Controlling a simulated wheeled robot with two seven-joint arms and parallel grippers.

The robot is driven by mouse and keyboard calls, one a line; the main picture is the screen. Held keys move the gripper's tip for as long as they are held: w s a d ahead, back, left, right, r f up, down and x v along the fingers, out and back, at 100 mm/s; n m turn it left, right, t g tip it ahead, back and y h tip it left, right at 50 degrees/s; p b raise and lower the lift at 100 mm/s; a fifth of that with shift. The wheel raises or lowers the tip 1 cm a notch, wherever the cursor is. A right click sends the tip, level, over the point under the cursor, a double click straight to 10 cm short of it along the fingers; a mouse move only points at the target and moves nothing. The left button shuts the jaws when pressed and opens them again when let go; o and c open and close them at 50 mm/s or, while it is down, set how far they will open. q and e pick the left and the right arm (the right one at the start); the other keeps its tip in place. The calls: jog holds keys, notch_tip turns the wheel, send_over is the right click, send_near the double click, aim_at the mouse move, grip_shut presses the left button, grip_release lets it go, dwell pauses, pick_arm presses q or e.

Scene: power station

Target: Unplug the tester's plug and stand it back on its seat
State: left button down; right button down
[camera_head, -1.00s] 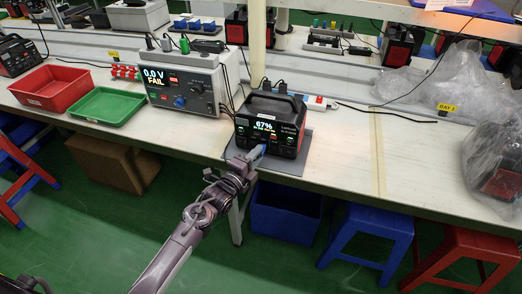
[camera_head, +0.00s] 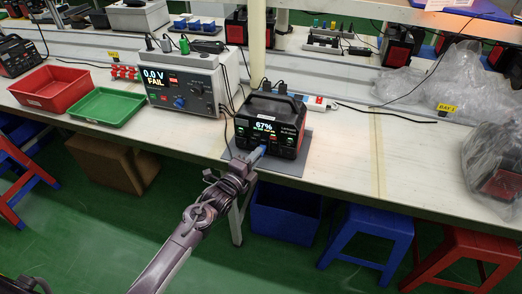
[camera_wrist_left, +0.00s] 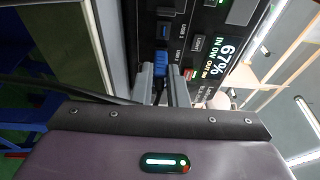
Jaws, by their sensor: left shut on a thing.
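My left gripper (camera_head: 252,157) is shut on the tester's blue plug (camera_wrist_left: 160,68), low at the front of the black power station (camera_head: 270,122). In the left wrist view the plug sits between the two grey fingers, in line with the USB ports of the front panel (camera_wrist_left: 200,45). It is at or very close to a port; I cannot tell how far in it is. A dark cable runs from the plug between the fingers. The station's screen reads 67%. The white tester (camera_head: 196,95) stands to its left, showing 0.0 V and FAIL. The plug's seat cannot be made out for sure. My right gripper is not in view.
The station stands on a grey mat (camera_head: 285,166). Green (camera_head: 108,106) and red (camera_head: 50,88) trays lie left of the tester. Several small plugs, one of them green (camera_head: 184,44), stand on the tester's top. Cables run between tester and station.

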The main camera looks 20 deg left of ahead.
pick_arm(q)
jog(key=shift+s, duration=0.2)
jog(key=shift+s+p, duration=1.25)
jog(key=shift+s, duration=0.6)
